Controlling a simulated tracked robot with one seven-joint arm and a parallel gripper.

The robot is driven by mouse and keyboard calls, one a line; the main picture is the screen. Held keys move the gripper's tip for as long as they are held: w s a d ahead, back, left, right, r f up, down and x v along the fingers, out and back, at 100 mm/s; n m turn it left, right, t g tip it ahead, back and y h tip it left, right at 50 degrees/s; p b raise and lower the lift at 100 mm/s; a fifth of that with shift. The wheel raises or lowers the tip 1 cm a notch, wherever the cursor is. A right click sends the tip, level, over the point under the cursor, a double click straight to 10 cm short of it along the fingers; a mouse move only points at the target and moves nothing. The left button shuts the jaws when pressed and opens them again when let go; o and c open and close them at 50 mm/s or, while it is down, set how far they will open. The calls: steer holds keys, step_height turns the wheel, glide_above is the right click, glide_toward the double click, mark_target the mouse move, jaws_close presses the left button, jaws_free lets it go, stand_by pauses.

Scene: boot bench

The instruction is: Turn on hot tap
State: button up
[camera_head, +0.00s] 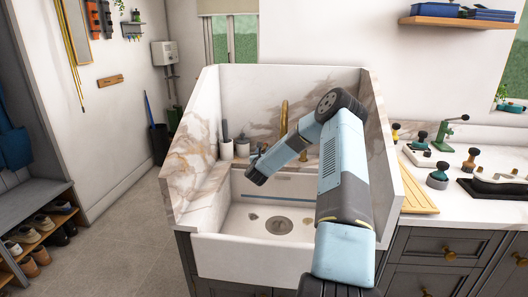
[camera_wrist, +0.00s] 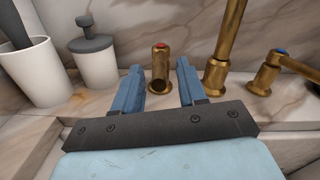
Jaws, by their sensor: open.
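The hot tap (camera_wrist: 160,72) is a brass handle with a red marker on top, standing on the marble ledge behind the sink. In the wrist view it shows between the two blue fingers of my gripper (camera_wrist: 158,78). My gripper is open, with a gap on each side of the handle; I cannot tell how far past it the fingers reach. The brass spout (camera_wrist: 223,48) rises just right of the right finger. The cold tap (camera_wrist: 270,72), with a blue marker, is further right. In the head view my gripper (camera_head: 254,158) is over the sink's back left, and my arm hides part of the taps.
A white cup (camera_wrist: 38,72) with a dark brush and a white jar with a grey top (camera_wrist: 97,62) stand close left of my gripper. The white sink basin (camera_head: 232,250) is below. Marble side walls (camera_head: 195,150) flank it.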

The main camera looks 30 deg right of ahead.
steer(key=shift+x, duration=1)
steer(key=shift+c, duration=0.4)
jaws_close()
